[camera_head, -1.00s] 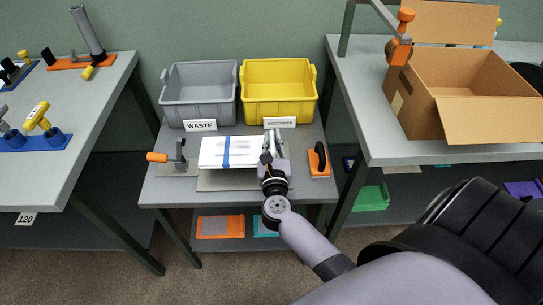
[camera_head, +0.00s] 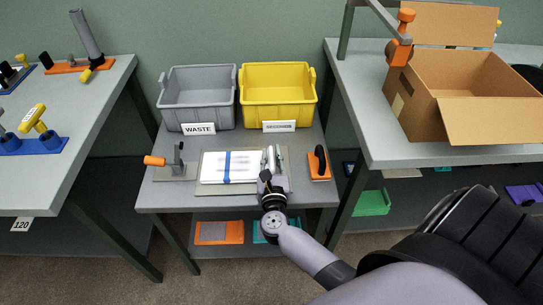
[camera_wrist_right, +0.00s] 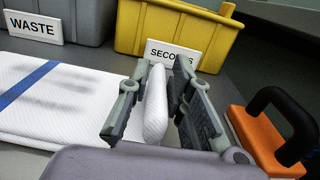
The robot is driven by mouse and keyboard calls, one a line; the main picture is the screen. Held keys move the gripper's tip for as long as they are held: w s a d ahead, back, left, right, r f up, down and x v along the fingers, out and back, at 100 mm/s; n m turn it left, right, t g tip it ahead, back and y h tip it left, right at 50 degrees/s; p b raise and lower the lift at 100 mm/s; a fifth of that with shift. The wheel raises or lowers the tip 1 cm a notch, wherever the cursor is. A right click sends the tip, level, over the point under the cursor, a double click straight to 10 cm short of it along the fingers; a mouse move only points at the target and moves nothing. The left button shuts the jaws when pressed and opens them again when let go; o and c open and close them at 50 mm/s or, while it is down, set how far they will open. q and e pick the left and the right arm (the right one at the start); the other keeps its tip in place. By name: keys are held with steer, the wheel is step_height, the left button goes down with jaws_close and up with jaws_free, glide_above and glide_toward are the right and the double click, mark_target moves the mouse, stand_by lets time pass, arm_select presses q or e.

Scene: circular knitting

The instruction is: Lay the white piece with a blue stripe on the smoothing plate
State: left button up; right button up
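The white piece with a blue stripe (camera_head: 215,167) lies flat on the grey smoothing plate (camera_head: 225,188), whose rim shows around it. In the right wrist view the white piece (camera_wrist_right: 75,95) shows at the left, with its blue stripe running across it. My right gripper (camera_head: 271,156) is low at the piece's right end. In the wrist view its fingers (camera_wrist_right: 160,95) stand apart, with a raised white edge of the piece between them and a gap beside the left finger. My left gripper is not in view.
A grey WASTE bin (camera_head: 198,99) and a yellow bin (camera_head: 278,97) stand behind the plate. An orange block with a black handle (camera_head: 319,163) is close to the right of my gripper. An orange-handled clamp (camera_head: 172,163) stands at the left.

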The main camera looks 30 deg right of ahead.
steer(key=shift+o, duration=1.3)
steer(key=shift+r, duration=0.15)
steer(key=b+v, duration=0.2)
steer(key=v, duration=0.9)
steer(key=shift+s+a, duration=0.35)
steer(key=shift+s, duration=0.15)
